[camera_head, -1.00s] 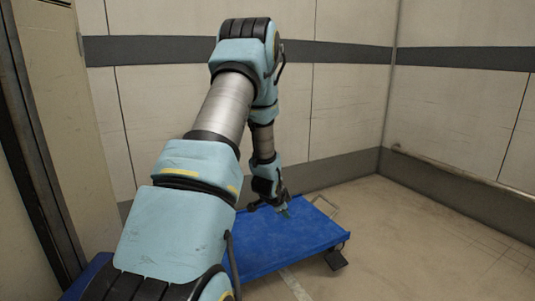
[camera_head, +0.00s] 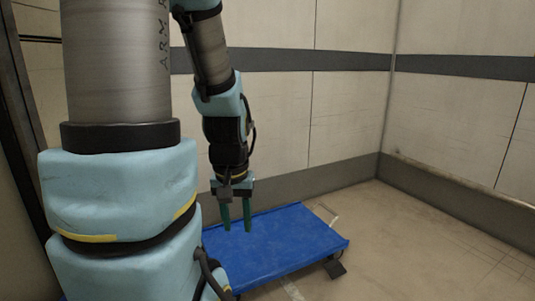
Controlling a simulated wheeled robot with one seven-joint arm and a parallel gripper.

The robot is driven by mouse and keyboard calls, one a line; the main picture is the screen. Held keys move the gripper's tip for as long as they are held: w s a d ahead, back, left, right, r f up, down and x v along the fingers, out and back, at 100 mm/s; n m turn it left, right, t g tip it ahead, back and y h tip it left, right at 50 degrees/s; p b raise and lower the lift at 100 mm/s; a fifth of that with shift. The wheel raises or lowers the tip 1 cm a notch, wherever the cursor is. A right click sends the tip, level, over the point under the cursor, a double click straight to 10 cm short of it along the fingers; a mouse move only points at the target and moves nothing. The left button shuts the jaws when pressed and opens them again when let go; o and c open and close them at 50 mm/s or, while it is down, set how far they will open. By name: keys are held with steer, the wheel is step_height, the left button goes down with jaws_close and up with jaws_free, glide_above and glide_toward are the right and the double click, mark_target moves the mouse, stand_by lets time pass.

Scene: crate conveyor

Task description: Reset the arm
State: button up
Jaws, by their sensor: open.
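My gripper (camera_head: 237,226) hangs from my blue and grey arm, left of the middle of the view. Its two green fingers point down and stand apart, with nothing between them. In the picture the fingers overlap the far left part of a flat blue cart (camera_head: 285,243). The gripper appears to be above the cart's top; how far above, I cannot tell. My arm is bent, with its upper links rising out of the top of the view. The cart's left end is hidden behind my arm.
The blue cart's top is empty where it shows. Panelled walls (camera_head: 345,110) close off the back and right. The floor (camera_head: 420,245) on the right is clear.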

step_height(320, 180, up, 36)
steer(key=p, duration=3.4)
steer(key=shift+f, duration=0.25)
